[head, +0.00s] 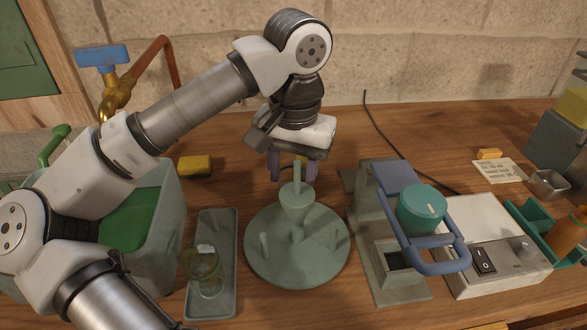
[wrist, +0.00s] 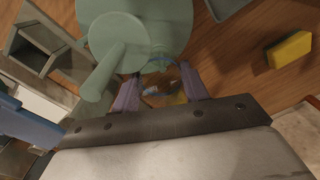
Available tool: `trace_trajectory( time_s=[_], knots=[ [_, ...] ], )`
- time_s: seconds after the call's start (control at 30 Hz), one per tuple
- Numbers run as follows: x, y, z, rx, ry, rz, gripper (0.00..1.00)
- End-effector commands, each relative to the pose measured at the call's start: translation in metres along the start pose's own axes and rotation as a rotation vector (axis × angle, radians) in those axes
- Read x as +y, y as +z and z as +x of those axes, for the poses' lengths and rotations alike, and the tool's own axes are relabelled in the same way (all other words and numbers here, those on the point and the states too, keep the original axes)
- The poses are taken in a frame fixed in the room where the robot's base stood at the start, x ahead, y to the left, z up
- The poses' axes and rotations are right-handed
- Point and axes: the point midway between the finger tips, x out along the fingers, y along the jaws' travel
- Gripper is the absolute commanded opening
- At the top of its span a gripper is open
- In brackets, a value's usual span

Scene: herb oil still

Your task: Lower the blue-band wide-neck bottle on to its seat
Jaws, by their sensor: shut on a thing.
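My gripper (head: 292,172) is behind the round green stand in the head view, fingers pointing down. In the wrist view my gripper (wrist: 160,88) is shut on a clear glass thing (wrist: 158,66), which I take to be the blue-band bottle; a small blue patch shows on it. In the head view the bottle is mostly hidden behind the stand's cone. The green stand (head: 270,268) has a wide round base, a central cone with an upright rod, and a short peg at left. I cannot tell which part is the seat, nor whether the bottle touches anything.
A grey tray (head: 228,235) left of the stand holds another glass vessel (head: 207,275). A yellow sponge (head: 195,165) lies behind it, also in the wrist view (wrist: 289,50). Right of the stand is a press-like device with a blue handle (head: 440,262) and teal cylinder (head: 422,208).

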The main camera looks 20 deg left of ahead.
Motion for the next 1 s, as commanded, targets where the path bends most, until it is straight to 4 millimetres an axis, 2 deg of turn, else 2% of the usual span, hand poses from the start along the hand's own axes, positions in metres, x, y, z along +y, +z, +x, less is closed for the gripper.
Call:
trace_trajectory(
  time_s=[0.03,0.7,0.73,0.9,1.0],
  knots=[
    [-0.0002,-0.0009,0.0173,-0.008,0.04,-0.003,0.21],
    [0.0004,-0.0014,0.0219,-0.008,0.041,-0.002,0.21],
    [0.0004,-0.0014,0.0219,-0.008,0.041,-0.002,0.48],
    [0.0006,-0.0015,0.0219,-0.009,0.041,-0.002,0.7],
    [0.0007,-0.0015,0.0219,-0.009,0.041,-0.001,0.7]
  ],
)
